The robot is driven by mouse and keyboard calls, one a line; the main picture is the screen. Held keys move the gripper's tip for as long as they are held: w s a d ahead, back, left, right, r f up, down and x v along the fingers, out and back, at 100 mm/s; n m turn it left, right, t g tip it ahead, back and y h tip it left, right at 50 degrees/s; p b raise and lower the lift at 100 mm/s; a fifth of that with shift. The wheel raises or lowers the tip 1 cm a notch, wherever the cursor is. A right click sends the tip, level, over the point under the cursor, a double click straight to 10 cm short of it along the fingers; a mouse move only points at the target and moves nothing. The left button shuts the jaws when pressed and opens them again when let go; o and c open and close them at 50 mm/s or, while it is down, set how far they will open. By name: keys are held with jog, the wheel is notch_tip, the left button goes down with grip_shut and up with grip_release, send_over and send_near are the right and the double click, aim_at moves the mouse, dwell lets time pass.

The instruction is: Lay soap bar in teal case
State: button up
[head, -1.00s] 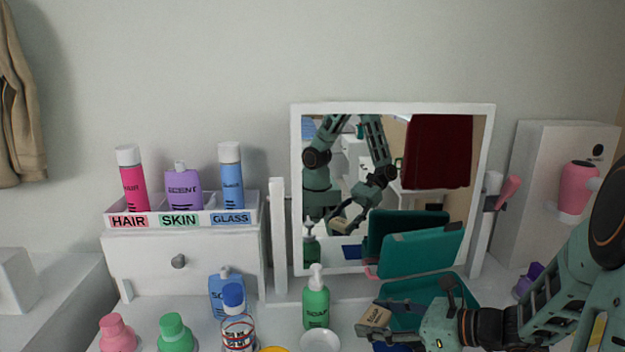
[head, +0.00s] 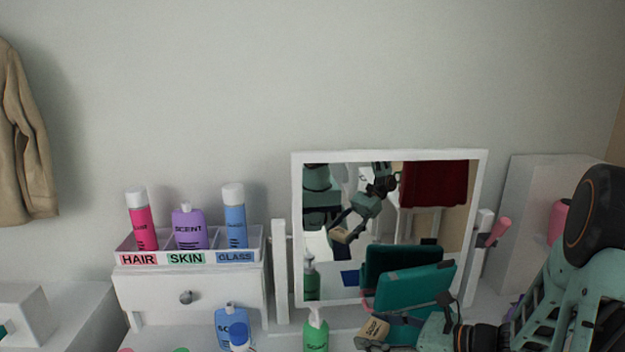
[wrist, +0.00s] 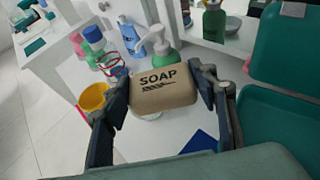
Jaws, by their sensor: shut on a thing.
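My gripper (wrist: 168,95) is shut on the tan soap bar (wrist: 163,88), with one finger on each side of it. The word SOAP on the bar faces the wrist camera. In the head view the soap bar (head: 374,328) is held low, in front and to the left of the teal case (head: 408,292). The case stands open with its lid raised in front of the mirror; its lower part is hidden in the head view. In the wrist view the teal case (wrist: 262,122) is at the right, apart from the soap bar.
A green soap pump bottle (head: 316,332) stands left of the held bar. A yellow cup (wrist: 94,97) and several bottles stand at the left in the wrist view. A white-framed mirror (head: 297,230) is behind the case. A dark blue item (wrist: 197,146) lies below the gripper.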

aim_at(376, 330)
notch_tip(376, 330, up, 8)
jog(key=p, duration=0.9)
jog(key=shift+f, duration=0.15)
